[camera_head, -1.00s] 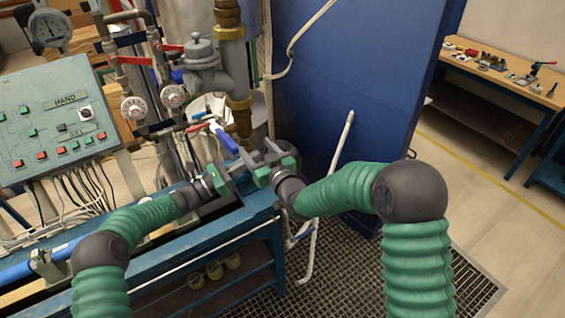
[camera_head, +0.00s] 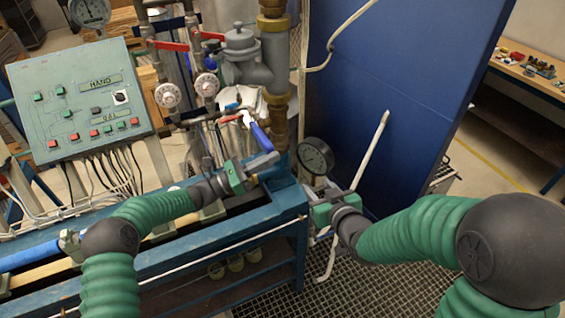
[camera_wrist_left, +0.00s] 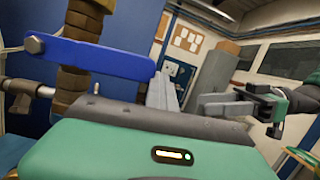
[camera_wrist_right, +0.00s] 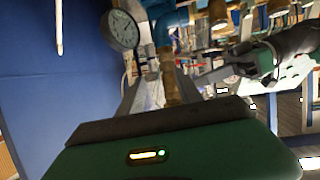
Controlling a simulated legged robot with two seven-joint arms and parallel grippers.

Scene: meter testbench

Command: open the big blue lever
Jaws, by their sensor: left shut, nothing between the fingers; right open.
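The big blue lever (camera_head: 258,135) slopes down to the right beside the brass pipe, above the blue bench. In the left wrist view the blue lever (camera_wrist_left: 92,59) lies across the upper left, in front of the brown pipe. My left gripper (camera_head: 272,160) is shut and empty, just below the lever's lower end; I cannot tell whether they touch. Its fingers (camera_wrist_left: 162,92) show near the lever's right end. My right gripper (camera_head: 318,188) is open and empty, right of the bench corner, below the round gauge. Its fingers also show in the right wrist view (camera_wrist_right: 152,95).
A round gauge (camera_head: 316,157) stands between the right gripper and the blue panel (camera_head: 400,90). Red-handled valves (camera_head: 170,45) and a control box (camera_head: 85,100) are at left. A white pipe (camera_head: 372,150) rises behind the right gripper. Floor grating (camera_head: 385,285) lies below.

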